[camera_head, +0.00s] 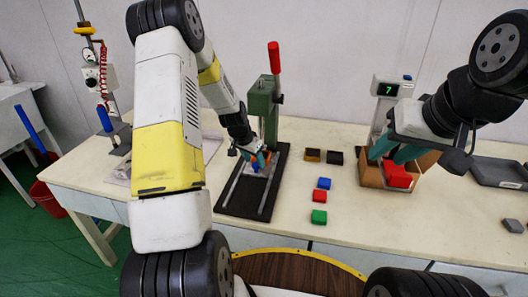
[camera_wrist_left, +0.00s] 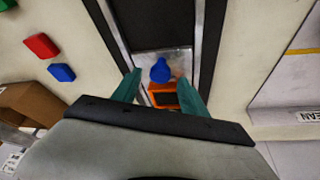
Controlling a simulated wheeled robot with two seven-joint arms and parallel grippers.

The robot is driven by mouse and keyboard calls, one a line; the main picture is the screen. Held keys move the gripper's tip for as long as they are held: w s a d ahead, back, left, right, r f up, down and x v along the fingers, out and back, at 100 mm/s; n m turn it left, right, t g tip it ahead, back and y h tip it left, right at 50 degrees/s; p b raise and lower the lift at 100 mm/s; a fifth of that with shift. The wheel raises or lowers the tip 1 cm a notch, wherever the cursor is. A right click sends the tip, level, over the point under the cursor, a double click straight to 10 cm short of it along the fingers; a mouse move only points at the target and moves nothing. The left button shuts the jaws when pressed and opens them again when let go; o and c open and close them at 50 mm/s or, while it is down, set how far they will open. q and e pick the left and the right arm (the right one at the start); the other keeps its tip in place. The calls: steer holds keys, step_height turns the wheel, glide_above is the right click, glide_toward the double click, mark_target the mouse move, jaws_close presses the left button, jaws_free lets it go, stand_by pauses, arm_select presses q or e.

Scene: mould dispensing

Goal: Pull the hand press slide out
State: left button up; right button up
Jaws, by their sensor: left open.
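The green hand press (camera_head: 263,108) with a red-handled lever (camera_head: 274,58) stands on a black base with two rails (camera_head: 233,187). Its slide is a pale plate that shows in the left wrist view (camera_wrist_left: 178,58), carrying a blue knob (camera_wrist_left: 160,70) and an orange frame (camera_wrist_left: 162,96). My left gripper (camera_head: 257,162) is low over the slide. In the left wrist view its teal fingers (camera_wrist_left: 160,92) are apart, one on either side of the orange frame; contact is unclear. My right gripper (camera_head: 386,158) is at the cardboard box, its fingers apart just above red blocks.
The cardboard box (camera_head: 369,174) holds red blocks (camera_head: 397,174) before a scale display reading 7 (camera_head: 388,89). Blue (camera_head: 324,183), red (camera_head: 319,196) and green (camera_head: 319,216) blocks lie right of the press. Two small dark moulds (camera_head: 335,157) sit behind them. A grey tray (camera_head: 498,172) lies far right.

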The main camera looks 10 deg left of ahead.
arm_select(q)
steer(key=shift+x, duration=0.9)
jaws_close()
stand_by(0.8)
